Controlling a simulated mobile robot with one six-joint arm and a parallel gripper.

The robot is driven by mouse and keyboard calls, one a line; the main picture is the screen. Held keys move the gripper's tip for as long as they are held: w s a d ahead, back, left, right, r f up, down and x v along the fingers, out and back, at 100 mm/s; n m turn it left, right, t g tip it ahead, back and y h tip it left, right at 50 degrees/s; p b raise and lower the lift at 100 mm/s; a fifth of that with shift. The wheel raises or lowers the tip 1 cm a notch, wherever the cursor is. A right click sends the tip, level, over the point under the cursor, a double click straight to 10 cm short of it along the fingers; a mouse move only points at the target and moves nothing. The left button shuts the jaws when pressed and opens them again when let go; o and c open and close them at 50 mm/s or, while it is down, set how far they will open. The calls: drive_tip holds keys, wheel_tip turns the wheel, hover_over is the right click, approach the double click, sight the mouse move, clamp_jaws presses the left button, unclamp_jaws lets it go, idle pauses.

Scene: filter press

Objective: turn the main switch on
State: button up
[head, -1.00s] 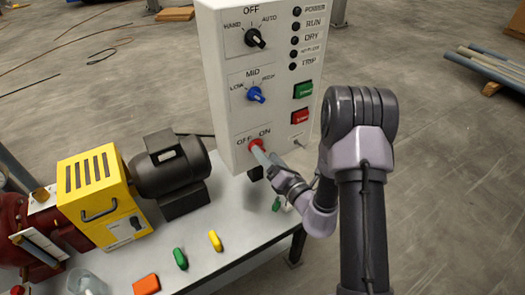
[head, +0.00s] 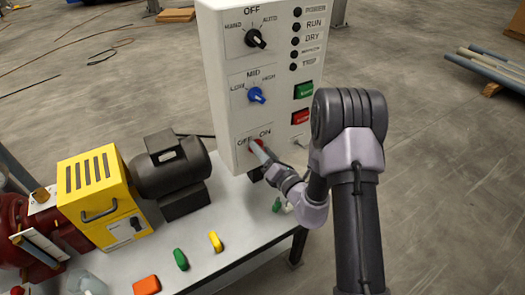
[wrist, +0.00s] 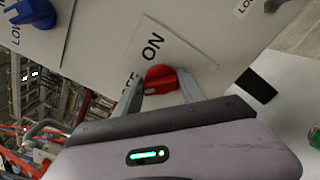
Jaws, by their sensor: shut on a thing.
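The main switch is a red rotary knob (wrist: 161,79) low on the white control panel (head: 223,85), under OFF and ON labels. In the wrist view my gripper (wrist: 160,92) has one finger on each side of the knob and is shut on it. In the head view my gripper (head: 260,147) reaches the knob from the lower right and covers most of it. Only a little red shows there, so the knob's exact angle is hard to read.
Above the switch are a blue selector (head: 256,95) and a black selector (head: 256,38). Green (head: 303,91) and red (head: 300,117) buttons are to the right. A motor (head: 170,165) and yellow housing (head: 100,190) stand on the table at left.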

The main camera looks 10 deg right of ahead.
drive_tip(key=shift+p, duration=0.35)
drive_tip(key=m+p, duration=0.3)
drive_tip(key=m, duration=0.2)
drive_tip(key=m+p, duration=0.4)
drive_tip(key=m, duration=0.2)
drive_tip(key=m+p, duration=0.4)
drive_tip(key=m, duration=0.2)
drive_tip(key=shift+f, duration=0.4)
drive_tip(key=shift+m, duration=0.5)
drive_tip(key=o, duration=1.4)
drive_tip(key=shift+c, duration=0.2)
